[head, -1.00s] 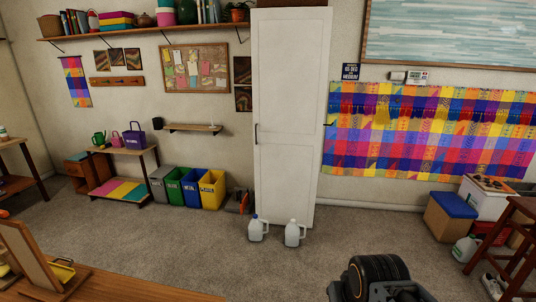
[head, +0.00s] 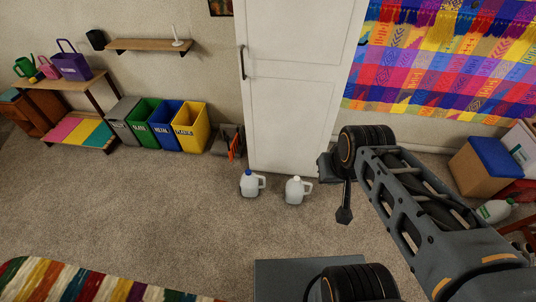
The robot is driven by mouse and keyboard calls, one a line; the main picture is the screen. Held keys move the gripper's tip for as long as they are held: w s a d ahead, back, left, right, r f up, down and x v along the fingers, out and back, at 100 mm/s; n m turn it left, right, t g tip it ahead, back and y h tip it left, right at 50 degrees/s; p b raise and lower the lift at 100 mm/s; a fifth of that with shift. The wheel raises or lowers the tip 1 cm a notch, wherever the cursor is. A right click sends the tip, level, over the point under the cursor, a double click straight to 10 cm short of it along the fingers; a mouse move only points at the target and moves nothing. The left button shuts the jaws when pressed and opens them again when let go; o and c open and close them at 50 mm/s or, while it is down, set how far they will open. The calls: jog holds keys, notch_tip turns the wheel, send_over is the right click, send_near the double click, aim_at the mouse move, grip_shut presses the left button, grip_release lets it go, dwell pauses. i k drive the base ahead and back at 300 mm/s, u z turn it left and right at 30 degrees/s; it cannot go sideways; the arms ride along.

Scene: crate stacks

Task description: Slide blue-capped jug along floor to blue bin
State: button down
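The blue-capped jug (head: 249,185) is a translucent white jug with a side handle, standing upright on the carpet in front of the white cabinet. A similar jug with a pale cap (head: 296,191) stands just to its right. The blue bin (head: 163,128) stands farther left against the wall, between the green and yellow bins. My gripper (head: 344,214) hangs down at the end of my arm, to the right of both jugs and apart from them in the picture. Its fingers are small and dark here, so their opening is unclear.
A green bin (head: 144,124), a grey bin (head: 121,122) and a yellow bin (head: 190,128) share the row. A grey holder with orange items (head: 228,142) stands between the yellow bin and the white cabinet (head: 292,90). Carpet left of the jugs is clear. A striped rug (head: 85,283) lies at lower left.

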aim_at(250, 186)
jog(key=i, duration=0.55)
jog(key=u, duration=1.3)
jog(key=i, duration=1.3)
jog(key=z, duration=1.65)
